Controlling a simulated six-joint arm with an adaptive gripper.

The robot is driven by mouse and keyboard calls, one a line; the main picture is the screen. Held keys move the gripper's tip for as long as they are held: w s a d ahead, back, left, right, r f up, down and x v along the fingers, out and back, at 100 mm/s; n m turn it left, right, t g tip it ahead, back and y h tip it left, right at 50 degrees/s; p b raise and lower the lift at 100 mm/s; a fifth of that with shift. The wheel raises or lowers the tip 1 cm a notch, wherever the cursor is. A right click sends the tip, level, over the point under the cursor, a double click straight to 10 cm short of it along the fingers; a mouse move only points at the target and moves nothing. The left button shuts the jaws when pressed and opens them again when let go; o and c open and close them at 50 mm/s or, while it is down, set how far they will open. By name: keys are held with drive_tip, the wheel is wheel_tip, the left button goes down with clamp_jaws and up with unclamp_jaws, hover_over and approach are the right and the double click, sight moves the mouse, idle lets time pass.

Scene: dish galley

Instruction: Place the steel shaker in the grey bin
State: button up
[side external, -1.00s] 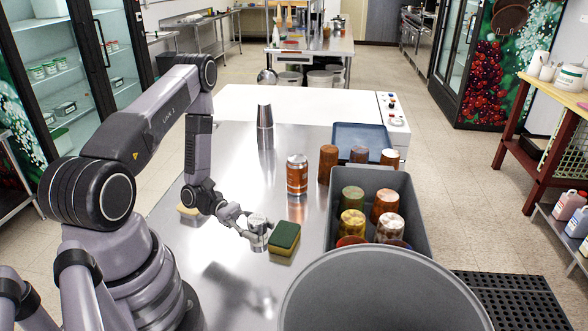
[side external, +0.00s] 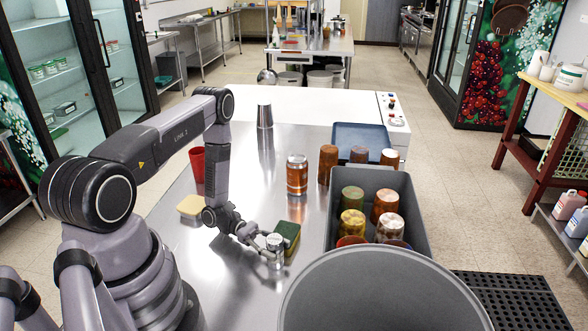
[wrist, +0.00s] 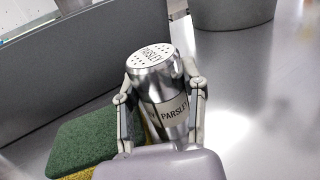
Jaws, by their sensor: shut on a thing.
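The steel shaker (side external: 274,243), labelled PARSLEY with a perforated lid, is between the fingers of my gripper (side external: 270,252). In the wrist view, the shaker (wrist: 160,85) is roughly upright and my gripper (wrist: 160,98) is shut on its sides, one finger on each side. I cannot tell how far it is above the steel counter. The big round grey bin (side external: 380,290) stands at the bottom of the side view, right of the shaker. Its lower outside shows at the top of the wrist view (wrist: 232,14). The shaker is outside the bin.
A green-yellow sponge (side external: 289,233) lies right beside the shaker. A grey crate (side external: 415,225) of several cups stands behind the bin. A can (side external: 297,175), brown cup (side external: 328,163), steel tumbler (side external: 264,117), red cup (side external: 197,165) and pale sponge (side external: 190,206) stand or lie farther back.

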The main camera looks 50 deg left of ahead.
drive_tip(key=o, duration=1.2)
